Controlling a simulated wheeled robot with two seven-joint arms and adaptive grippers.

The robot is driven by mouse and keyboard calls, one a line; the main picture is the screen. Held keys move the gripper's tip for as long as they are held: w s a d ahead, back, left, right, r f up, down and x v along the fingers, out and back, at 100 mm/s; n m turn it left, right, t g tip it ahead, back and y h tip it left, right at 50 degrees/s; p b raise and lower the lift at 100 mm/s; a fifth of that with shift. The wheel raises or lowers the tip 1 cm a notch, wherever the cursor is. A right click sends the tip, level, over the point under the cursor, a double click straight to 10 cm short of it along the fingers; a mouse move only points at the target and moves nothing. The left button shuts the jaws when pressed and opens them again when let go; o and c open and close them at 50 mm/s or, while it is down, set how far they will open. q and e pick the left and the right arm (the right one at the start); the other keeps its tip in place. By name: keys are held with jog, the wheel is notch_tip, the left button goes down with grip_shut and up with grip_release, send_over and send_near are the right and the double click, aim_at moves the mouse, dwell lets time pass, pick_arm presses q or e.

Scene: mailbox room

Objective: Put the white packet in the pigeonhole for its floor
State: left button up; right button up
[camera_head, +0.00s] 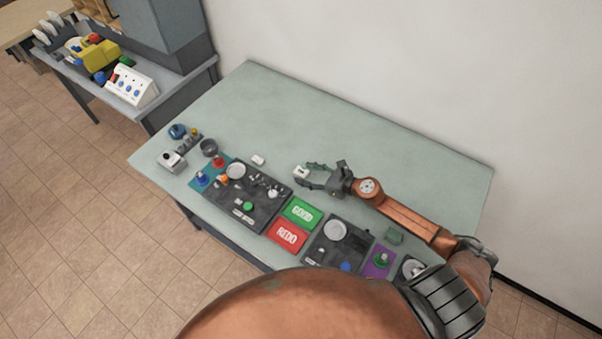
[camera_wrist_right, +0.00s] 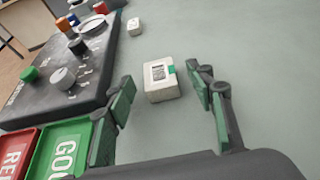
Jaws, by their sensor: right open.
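A small white packet (camera_head: 301,172) lies on the pale green table, at the fingertips of my right gripper (camera_head: 309,180). In the right wrist view the packet (camera_wrist_right: 163,82) shows a printed label and a green stripe on top. The open fingers stand on either side of its near end, with gaps between them and it. A second small white box (camera_head: 258,160) lies farther left on the table; it also shows in the right wrist view (camera_wrist_right: 135,26). My left gripper is not in view. I see no pigeonholes.
Dark boards with knobs and dishes (camera_head: 246,194) (camera_head: 338,243) lie along the table's near edge. Between them are a green GOOD tray (camera_head: 301,212) and a red REDO tray (camera_head: 287,236). The back of the table (camera_head: 330,125) is clear. A grey bench (camera_head: 165,103) stands at upper left.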

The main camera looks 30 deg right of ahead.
jog(key=shift+w+a+f, duration=0.1)
jog(key=shift+w, duration=0.05)
jog(key=shift+c, duration=0.6)
grip_shut()
